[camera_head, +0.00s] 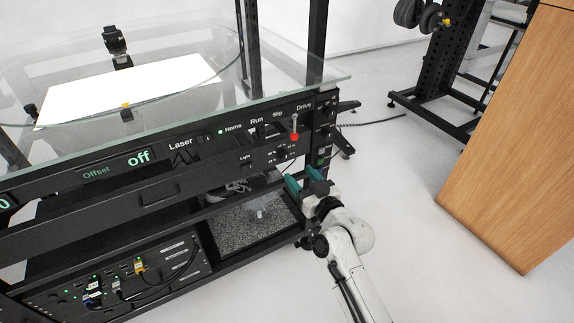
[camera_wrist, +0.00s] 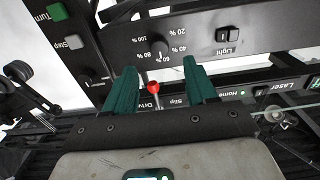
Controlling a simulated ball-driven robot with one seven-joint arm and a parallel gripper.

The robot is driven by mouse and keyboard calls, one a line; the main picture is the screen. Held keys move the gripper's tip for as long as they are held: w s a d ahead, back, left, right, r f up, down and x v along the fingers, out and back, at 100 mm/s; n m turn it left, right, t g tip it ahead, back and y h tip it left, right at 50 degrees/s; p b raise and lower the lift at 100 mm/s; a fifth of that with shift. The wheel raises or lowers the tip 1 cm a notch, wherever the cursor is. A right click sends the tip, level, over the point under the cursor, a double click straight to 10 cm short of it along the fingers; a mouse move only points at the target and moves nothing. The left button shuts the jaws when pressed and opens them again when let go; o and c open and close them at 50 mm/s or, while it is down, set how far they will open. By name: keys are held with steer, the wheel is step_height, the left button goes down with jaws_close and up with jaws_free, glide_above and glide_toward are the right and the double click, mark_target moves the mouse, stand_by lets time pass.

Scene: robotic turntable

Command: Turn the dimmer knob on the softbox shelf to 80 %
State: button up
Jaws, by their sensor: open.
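The dimmer knob (camera_wrist: 160,46) is small and dark, on the black softbox shelf front, ringed by white marks from 20 % to 100 %. Its pointer is too small to read. In the head view the knob (camera_head: 281,153) sits at the shelf's right end, below the red-tipped lever. In the head view my gripper (camera_head: 305,180) is in front of the shelf, below and right of the knob.
The red-balled Drive lever (camera_head: 294,137) sticks out above the knob; in the wrist view it shows between the fingers (camera_wrist: 154,88). A Light switch (camera_wrist: 228,36) is beside the dial. A glass top (camera_head: 285,85) overhangs the panel. A wooden block (camera_head: 510,140) stands right, with clear floor between.

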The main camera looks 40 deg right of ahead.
mark_target(286, 159)
steer(key=x, duration=0.7)
steer(key=shift+c, duration=0.2)
steer(key=c, duration=1)
jaws_close()
steer(key=shift+m, duration=0.3)
steer(key=m+p, duration=0.2)
steer(key=m, duration=0.3)
steer(key=shift+m, duration=0.3)
steer(key=m+p, duration=0.1)
steer(key=m, duration=0.4)
steer(key=shift+p, duration=0.4)
steer(key=shift+m, duration=0.4)
